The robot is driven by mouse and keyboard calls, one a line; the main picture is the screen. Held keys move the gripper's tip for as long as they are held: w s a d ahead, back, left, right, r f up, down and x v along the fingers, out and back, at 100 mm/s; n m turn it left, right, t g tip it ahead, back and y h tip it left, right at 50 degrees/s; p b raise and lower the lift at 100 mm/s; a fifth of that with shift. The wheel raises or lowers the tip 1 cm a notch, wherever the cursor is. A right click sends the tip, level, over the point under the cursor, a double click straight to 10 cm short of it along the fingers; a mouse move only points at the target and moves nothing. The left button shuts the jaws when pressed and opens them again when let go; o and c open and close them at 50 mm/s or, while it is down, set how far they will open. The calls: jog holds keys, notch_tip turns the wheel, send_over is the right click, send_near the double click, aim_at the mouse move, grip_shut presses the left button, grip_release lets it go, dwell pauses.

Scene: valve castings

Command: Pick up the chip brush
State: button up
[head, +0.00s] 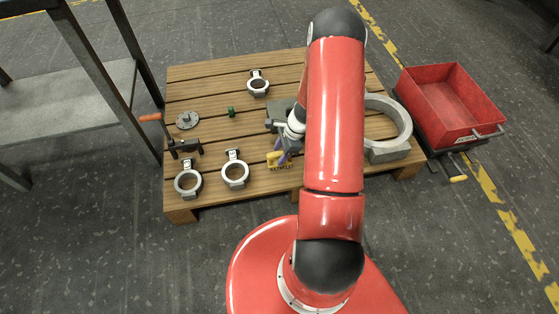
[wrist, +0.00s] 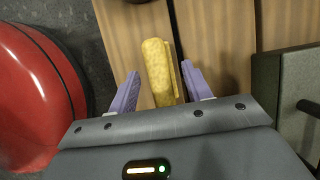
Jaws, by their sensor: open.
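The yellow thing between my fingers, which I take for the chip brush, lies on the wooden pallet (head: 210,135) near its front edge. In the head view it is a small yellow patch (head: 274,157), partly hidden by my gripper (head: 284,154). In the wrist view the brush (wrist: 156,66) shows as a long yellow bar; I cannot make out bristles. My gripper (wrist: 160,78) is open, with one purple finger on each side of the bar. The right finger is close to it and the left has a wider gap. Contact cannot be told.
Ring-shaped castings (head: 235,171) stand left on the pallet, with a crank-handled tool (head: 183,147) and a small green part (head: 231,112). A large ring casting (head: 395,152) is on the right. A grey block (wrist: 283,85) lies right of my gripper. A red bin (head: 440,97) stands beyond.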

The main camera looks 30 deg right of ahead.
jog(key=x, duration=0.2)
jog(key=shift+a+f, duration=0.15)
jog(key=shift+f, duration=0.1)
grip_shut()
jog(key=shift+r, duration=0.1)
notch_tip(320, 180, up, 20)
jog(key=p, duration=0.2)
dwell(0.3)
jog(key=c, duration=0.6)
grip_release()
jog(key=c, duration=0.4)
jog(key=shift+o, duration=0.2)
